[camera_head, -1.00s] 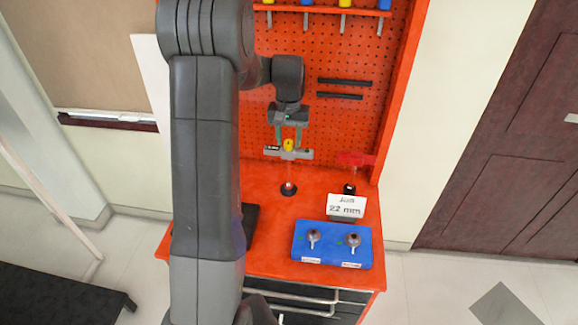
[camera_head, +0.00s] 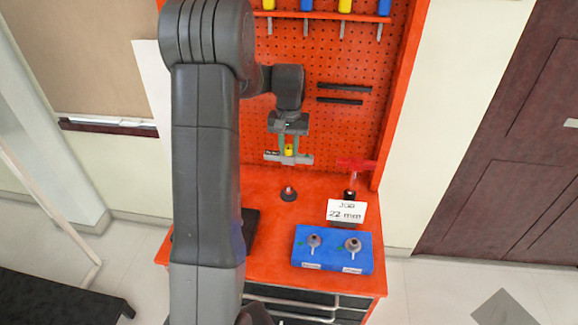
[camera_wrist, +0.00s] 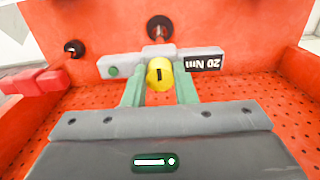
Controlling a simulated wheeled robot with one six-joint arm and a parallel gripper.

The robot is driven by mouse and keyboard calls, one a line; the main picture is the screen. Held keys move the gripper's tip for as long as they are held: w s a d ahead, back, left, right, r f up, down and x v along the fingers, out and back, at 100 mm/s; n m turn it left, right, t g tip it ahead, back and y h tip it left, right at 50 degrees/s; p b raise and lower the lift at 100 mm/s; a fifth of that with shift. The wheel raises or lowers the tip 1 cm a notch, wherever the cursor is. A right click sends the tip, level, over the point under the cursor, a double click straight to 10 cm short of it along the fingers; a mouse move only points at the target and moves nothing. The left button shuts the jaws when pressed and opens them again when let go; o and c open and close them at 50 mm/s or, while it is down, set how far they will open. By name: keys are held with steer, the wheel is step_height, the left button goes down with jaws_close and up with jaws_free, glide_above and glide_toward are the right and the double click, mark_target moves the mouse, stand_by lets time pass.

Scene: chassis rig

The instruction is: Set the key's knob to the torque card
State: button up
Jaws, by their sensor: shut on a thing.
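The key is a grey crossbar (camera_head: 301,160) with a yellow knob (camera_head: 289,150) at its middle, above a dark round holder (camera_head: 288,194) on the bench. In the wrist view its bar (camera_wrist: 119,68) carries a white-on-black "20 Nm" tag (camera_wrist: 203,63), upside down. The knob (camera_wrist: 160,74) shows a short black mark. My gripper (camera_head: 289,146) is at the key; its green fingers (camera_wrist: 160,88) are closed on both sides of the knob. The key's lower shaft is mostly hidden. A white card (camera_head: 346,211) reads "JOB 22 mm".
A red crossbar key (camera_head: 356,163) stands at the right on its own holder. A blue block (camera_head: 333,262) at the front carries two grey sockets (camera_head: 314,242). The orange pegboard (camera_head: 330,130) rises close behind my gripper.

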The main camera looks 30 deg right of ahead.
steer(key=m, duration=0.3)
steer(key=shift+m, duration=0.4)
steer(key=m, duration=0.4)
steer(key=shift+p, duration=0.4)
steer(key=o, duration=0.6)
steer(key=shift+m, duration=0.4)
steer(key=shift+r, duration=0.15)
steer(key=shift+r+p, duration=2.2)
steer(key=shift+r, duration=0.7)
steer(key=shift+f, duration=0.1)
